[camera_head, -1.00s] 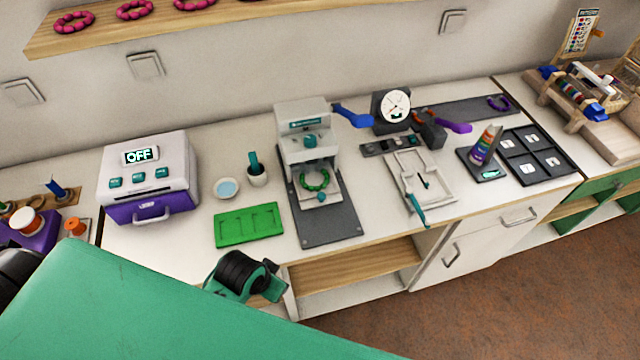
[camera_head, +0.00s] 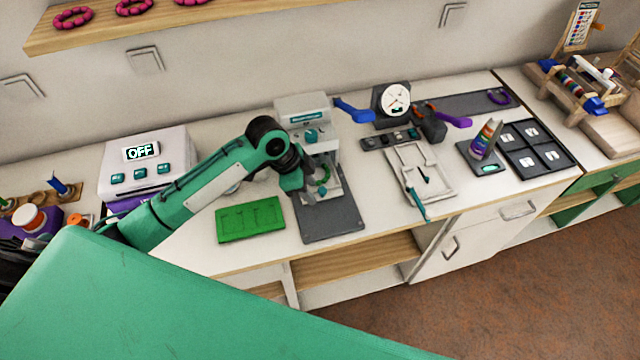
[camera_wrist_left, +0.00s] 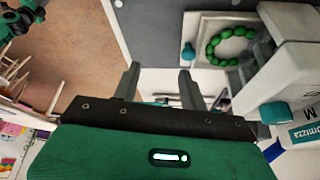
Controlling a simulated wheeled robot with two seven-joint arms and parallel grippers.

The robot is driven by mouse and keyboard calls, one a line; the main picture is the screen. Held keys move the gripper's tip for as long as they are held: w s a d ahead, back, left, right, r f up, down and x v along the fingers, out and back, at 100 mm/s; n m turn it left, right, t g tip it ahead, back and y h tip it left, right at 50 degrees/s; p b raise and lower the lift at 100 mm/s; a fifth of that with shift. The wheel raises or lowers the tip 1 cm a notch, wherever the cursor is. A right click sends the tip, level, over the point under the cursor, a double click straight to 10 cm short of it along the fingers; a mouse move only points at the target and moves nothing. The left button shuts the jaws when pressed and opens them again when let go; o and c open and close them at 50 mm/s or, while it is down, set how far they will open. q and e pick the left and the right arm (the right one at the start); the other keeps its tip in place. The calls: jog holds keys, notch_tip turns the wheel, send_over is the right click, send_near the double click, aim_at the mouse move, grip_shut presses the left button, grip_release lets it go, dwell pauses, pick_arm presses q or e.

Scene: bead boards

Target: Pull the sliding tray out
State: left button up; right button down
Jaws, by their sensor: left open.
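The white press machine (camera_head: 303,108) stands mid-counter on a dark grey base plate (camera_head: 335,222). Its sliding tray, light with a raised rim, shows in the left wrist view (camera_wrist_left: 203,62) and carries a ring of green beads (camera_wrist_left: 212,42). A teal knob (camera_wrist_left: 188,53) sits at the tray's front end. My left gripper (camera_wrist_left: 159,72) is open and empty, with one finger near the knob in the picture; I cannot tell whether it touches. In the head view my left arm reaches in front of the press and partly hides the tray.
A green board (camera_head: 250,220) lies left of the base plate. A white clamp frame (camera_head: 420,170) and a dial gauge (camera_head: 392,100) stand to the right. A white and purple oven (camera_head: 147,165) marked OFF is at the left, partly behind my arm.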

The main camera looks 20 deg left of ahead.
pick_arm(q)
jog(key=m, duration=0.2)
send_near(322, 190)
jog(key=shift+g, duration=0.4)
jog(key=p+x, duration=0.1)
jog(key=x, duration=0.1)
jog(key=p+x, duration=0.1)
jog(key=x, duration=0.2)
jog(key=p+x, duration=0.1)
jog(key=x, duration=0.2)
jog(key=shift+w+f, duration=0.1)
jog(key=shift+w, duration=0.3)
grip_shut()
